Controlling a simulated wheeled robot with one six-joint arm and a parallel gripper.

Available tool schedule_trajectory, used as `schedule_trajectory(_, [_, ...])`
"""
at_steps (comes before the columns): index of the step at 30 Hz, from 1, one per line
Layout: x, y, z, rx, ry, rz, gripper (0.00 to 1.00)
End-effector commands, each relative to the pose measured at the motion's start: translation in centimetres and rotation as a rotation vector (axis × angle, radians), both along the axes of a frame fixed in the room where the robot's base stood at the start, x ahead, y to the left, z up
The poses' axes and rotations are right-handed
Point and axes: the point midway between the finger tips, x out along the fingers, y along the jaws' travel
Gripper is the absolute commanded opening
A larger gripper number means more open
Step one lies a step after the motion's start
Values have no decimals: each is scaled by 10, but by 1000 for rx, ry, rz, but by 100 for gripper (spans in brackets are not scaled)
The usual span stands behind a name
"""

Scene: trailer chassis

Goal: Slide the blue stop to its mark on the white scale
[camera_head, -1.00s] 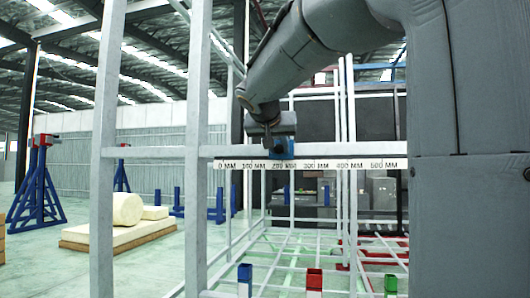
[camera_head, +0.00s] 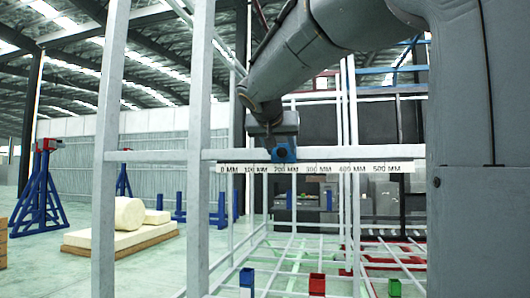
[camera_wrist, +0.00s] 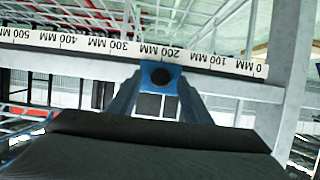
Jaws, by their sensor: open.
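The white scale (camera_head: 335,167) runs along a grey horizontal rail, with printed marks from 0 MM to 500 MM. In the wrist view the scale (camera_wrist: 222,62) appears upside down. The blue stop (camera_head: 284,153) sits on the rail at about the 200 MM label. In the wrist view the blue stop (camera_wrist: 160,68) shows a round black knob facing me. My gripper (camera_wrist: 160,95) is open, its two blue fingers reaching toward either side of the stop. I cannot tell whether they touch it. In the head view my gripper (camera_head: 276,138) is just above and behind the stop.
Grey upright posts (camera_head: 199,110) stand at the left end of the scale. A wooden pallet (camera_head: 122,239) with cream blocks and a blue stand (camera_head: 38,195) are at left.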

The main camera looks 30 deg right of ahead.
Motion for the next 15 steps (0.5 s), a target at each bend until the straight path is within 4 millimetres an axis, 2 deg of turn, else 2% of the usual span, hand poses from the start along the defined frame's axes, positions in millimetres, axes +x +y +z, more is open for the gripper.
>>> schedule_trajectory(9, [-32,34,18,1,-1,1,44])
schedule_trajectory(15, [-41,41,23,1,1,0,44])
